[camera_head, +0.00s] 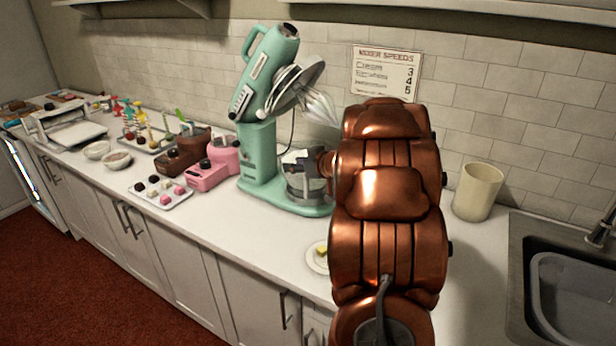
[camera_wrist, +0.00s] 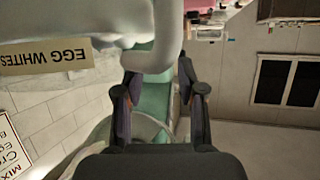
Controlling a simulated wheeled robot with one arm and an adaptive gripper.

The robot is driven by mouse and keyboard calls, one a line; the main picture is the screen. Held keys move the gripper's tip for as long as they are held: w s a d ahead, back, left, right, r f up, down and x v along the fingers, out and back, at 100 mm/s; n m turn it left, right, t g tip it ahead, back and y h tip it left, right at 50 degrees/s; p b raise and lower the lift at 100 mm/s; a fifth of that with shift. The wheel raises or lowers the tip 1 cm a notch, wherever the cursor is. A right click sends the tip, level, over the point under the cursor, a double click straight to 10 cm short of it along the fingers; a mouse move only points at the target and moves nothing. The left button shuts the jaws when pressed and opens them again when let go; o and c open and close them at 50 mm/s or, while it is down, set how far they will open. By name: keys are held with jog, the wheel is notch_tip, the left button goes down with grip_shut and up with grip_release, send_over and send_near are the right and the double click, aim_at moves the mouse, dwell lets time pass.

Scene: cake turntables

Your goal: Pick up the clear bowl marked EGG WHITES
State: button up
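In the wrist view, the pale bowl marked EGG WHITES (camera_wrist: 105,15) fills the top left, very close, with its label (camera_wrist: 45,57) upside down. A thick rounded handle-like loop (camera_wrist: 168,45) hangs down from it. My gripper (camera_wrist: 158,80) is open, its two dark fingers apart, with the loop's lower part just ahead of or between the fingertips. I cannot tell whether they touch. In the head view, my copper arm covers the middle of the counter, and the marked bowl and my fingers are hidden behind it.
A mint stand mixer (camera_head: 262,150) with a metal bowl (camera_head: 305,183) stands left of my arm. A small plate (camera_head: 314,263) lies in front. A cream canister (camera_head: 478,190) and sink (camera_head: 570,290) are at right. A pink mixer (camera_head: 215,165) and sweets tray (camera_head: 160,198) are further left.

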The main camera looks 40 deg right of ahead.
jog(key=shift+p+x, duration=0.35)
jog(key=shift+x, duration=1.9)
jog(key=shift+a, duration=0.1)
grip_shut()
jog(key=shift+r, duration=0.1)
